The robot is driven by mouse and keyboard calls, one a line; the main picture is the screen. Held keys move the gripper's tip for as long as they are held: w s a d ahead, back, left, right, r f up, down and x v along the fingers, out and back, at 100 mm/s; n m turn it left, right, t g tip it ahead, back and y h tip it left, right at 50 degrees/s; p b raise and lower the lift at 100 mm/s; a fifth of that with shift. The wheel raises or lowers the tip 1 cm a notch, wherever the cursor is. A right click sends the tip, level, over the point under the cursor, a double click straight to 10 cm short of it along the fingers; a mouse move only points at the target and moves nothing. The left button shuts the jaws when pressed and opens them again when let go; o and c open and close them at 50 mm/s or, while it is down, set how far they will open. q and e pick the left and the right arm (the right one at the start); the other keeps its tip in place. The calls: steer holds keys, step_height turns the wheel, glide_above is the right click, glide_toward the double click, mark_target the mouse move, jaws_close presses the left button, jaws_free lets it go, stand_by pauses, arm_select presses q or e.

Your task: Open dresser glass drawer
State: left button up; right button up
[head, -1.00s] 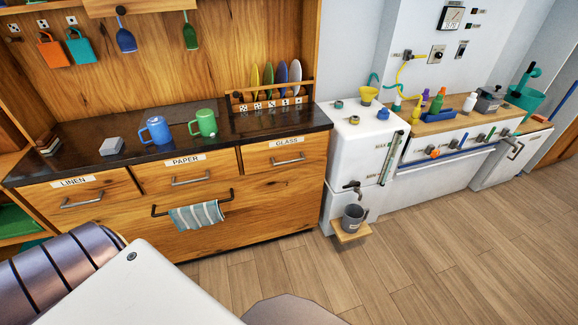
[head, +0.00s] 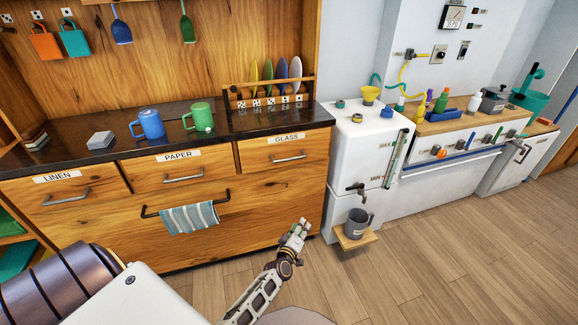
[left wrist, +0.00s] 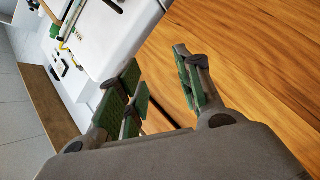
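The dresser's glass drawer (head: 262,158) is the right one of the top row, with a white GLASS label (head: 286,140) and a metal bar handle (head: 288,158). It is closed, its front flush with the dresser. My left gripper (head: 299,229) is in front of the dresser, below the glass drawer and near its right end, apart from the handle. In the left wrist view my left gripper (left wrist: 161,85) has its green-padded fingers spread apart with nothing between them. Wood dresser front (left wrist: 245,60) fills the right of that view. My right gripper is not visible.
The paper drawer (head: 140,174) and linen drawer (head: 25,194) are closed. A striped towel (head: 190,217) hangs on a bar below. Blue (head: 149,123) and green (head: 199,117) mugs stand on top. A white water tank (head: 362,140) with a grey cup (head: 357,223) stands right.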

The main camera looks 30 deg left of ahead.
arm_select(q)
steer(key=w+a+r+n+t+y+b, duration=0.1)
steer(key=a+r+n+y+b, duration=0.1)
steer(key=r, duration=0.6)
steer(key=w+a+r+n+t+y+b, duration=0.1)
steer(key=a+r+n+y, duration=0.3)
steer(key=r, duration=0.5)
steer(key=a+n+b, duration=0.1)
steer(key=a+n, duration=0.1)
steer(key=n, duration=0.1)
steer(key=shift+w+a+r, duration=0.25)
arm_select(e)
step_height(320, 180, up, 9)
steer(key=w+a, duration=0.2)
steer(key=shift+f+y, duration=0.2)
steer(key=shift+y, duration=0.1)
arm_select(q)
steer(key=shift+w, duration=0.1)
steer(key=b, duration=0.1)
glide_toward(289, 159)
steer(key=shift+f+x, duration=0.25)
steer(key=shift+x, duration=1.25)
steer(key=shift+b+x, duration=0.7)
steer(key=shift+x, duration=3.1)
steer(key=shift+f, duration=0.1)
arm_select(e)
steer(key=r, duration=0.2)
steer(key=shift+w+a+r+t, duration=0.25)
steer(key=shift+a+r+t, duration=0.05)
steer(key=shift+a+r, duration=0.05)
